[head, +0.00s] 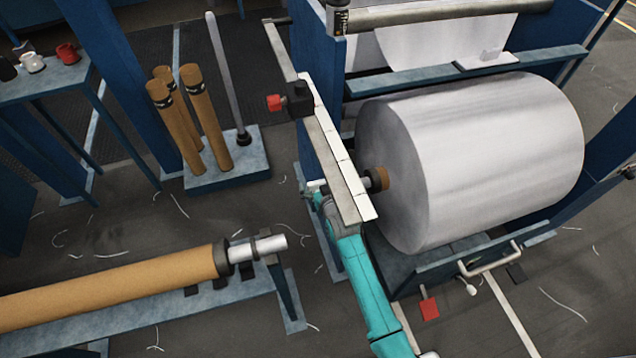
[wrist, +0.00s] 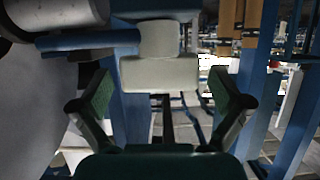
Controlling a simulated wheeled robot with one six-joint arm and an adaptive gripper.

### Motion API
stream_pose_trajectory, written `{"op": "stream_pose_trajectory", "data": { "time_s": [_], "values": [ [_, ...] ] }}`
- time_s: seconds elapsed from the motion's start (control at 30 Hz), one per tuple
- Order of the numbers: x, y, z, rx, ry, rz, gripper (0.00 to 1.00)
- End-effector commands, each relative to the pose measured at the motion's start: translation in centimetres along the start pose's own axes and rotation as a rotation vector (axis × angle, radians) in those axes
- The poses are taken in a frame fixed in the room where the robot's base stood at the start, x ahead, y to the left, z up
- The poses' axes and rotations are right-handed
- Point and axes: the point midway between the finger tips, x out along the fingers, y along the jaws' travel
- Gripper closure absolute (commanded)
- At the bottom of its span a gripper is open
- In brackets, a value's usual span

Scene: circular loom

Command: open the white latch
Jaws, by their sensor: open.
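The white latch (wrist: 158,74) is a pale block with a rounded part above it, ahead of my gripper in the wrist view. My gripper (wrist: 161,84) is open, its two dark green fingers spread left and right of the latch with visible gaps on both sides. I cannot tell how deep the latch sits between them. In the head view, my gripper (head: 321,198) is at the left side of the long pale beam, partly hidden. A small white piece (head: 315,185) there seems to be the latch.
The long pale beam (head: 335,158) passes above my gripper. A large white roll (head: 490,155) on a shaft stands close on the right. A brown roll (head: 120,287) lies on a blue stand at lower left. Brown tubes (head: 207,115) stand on a base behind.

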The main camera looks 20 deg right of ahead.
Motion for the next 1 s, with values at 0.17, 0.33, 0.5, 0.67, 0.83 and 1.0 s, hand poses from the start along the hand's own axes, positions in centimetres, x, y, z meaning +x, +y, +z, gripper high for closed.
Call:
{"op": "stream_pose_trajectory", "data": {
  "time_s": [0.17, 0.33, 0.5, 0.67, 0.83, 1.0],
  "values": [
    [0.30, 0.01, -0.01, 0.000, 0.000, 0.000, 0.00],
    [0.28, 0.01, -0.01, 0.000, 0.000, 0.000, 0.03],
    [0.26, 0.00, -0.01, 0.000, 0.000, 0.000, 0.45],
    [0.26, 0.00, -0.01, 0.000, 0.000, 0.000, 0.85],
    [0.26, 0.01, -0.01, -0.001, 0.000, -0.002, 0.89],
    [0.26, 0.07, -0.01, -0.006, 0.000, -0.017, 0.89]
  ]
}}
